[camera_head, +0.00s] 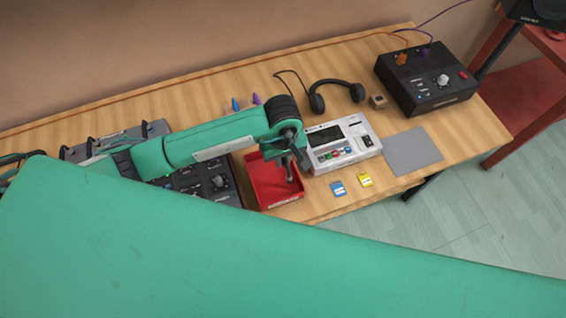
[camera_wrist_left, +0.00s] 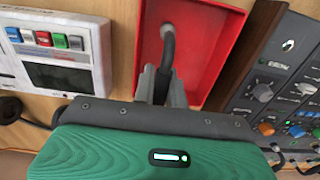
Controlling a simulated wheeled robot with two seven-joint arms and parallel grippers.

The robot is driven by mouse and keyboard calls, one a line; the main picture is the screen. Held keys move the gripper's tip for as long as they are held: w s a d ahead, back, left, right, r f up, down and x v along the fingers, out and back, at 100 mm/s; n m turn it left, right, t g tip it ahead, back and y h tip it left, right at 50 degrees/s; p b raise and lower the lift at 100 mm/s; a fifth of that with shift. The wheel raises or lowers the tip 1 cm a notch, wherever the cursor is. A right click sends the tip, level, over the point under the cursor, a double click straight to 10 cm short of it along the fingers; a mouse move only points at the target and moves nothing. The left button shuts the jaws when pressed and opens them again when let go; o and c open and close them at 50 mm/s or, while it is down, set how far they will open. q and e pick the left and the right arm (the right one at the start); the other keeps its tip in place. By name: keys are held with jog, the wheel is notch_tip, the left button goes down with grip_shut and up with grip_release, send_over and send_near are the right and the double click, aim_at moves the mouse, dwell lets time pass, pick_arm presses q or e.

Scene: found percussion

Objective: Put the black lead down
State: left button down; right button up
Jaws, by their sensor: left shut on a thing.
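My left gripper (camera_head: 290,165) is over the red tray (camera_head: 262,178) on the wooden table. In the left wrist view the gripper (camera_wrist_left: 162,88) is shut on the black lead (camera_wrist_left: 168,46). The lead is a short, dark, slightly curved piece with a grey end, seen against the floor of the red tray (camera_wrist_left: 212,45). I cannot tell whether that end touches the tray. The rest of the lead is hidden by the gripper. My right gripper is not in view.
A white sampler box (camera_head: 340,143) stands right of the tray, a dark mixer (camera_head: 215,183) left.

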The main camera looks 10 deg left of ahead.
pick_arm(q)
notch_tip(320, 180, down, 4)
jog(key=shift+r+p, duration=0.25)
jog(key=shift+p, duration=0.25)
jog(key=shift+f, duration=0.4)
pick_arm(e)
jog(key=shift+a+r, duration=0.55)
pick_arm(q)
jog(key=shift+f, duration=0.1)
jog(key=c, duration=1.4)
grip_release()
jog(key=shift+c, duration=0.2)
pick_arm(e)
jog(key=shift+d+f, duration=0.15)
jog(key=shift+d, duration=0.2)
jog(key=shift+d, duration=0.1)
